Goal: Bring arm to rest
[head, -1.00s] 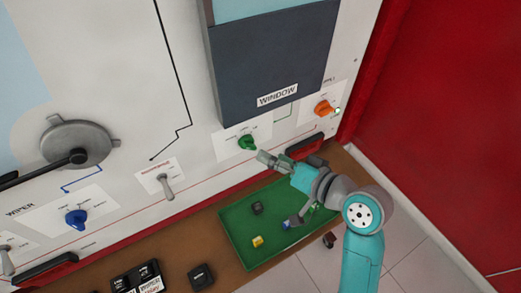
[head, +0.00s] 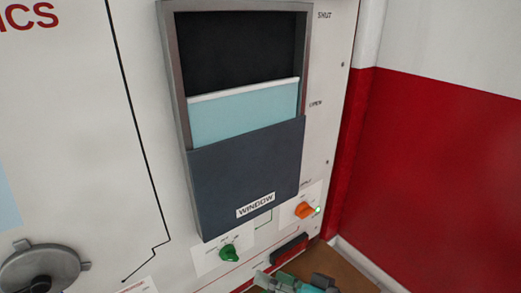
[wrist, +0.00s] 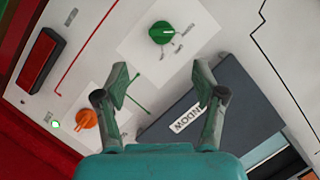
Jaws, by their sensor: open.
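My gripper (wrist: 163,88) is open and empty in the wrist view, its two fingers spread in front of the trainer panel. In the head view only the top of my gripper (head: 268,281) shows at the bottom edge, below the green knob (head: 229,253). The green knob also shows in the wrist view (wrist: 162,32), beyond the fingertips and apart from them. The rest of my arm is mostly out of the head view.
An orange knob (head: 305,210) with a lit lamp beside it sits right of the green knob. The window unit (head: 245,170) has its light blue pane partly raised. A dark red block (head: 290,250) is fixed low on the panel. A red wall (head: 440,160) stands at the right.

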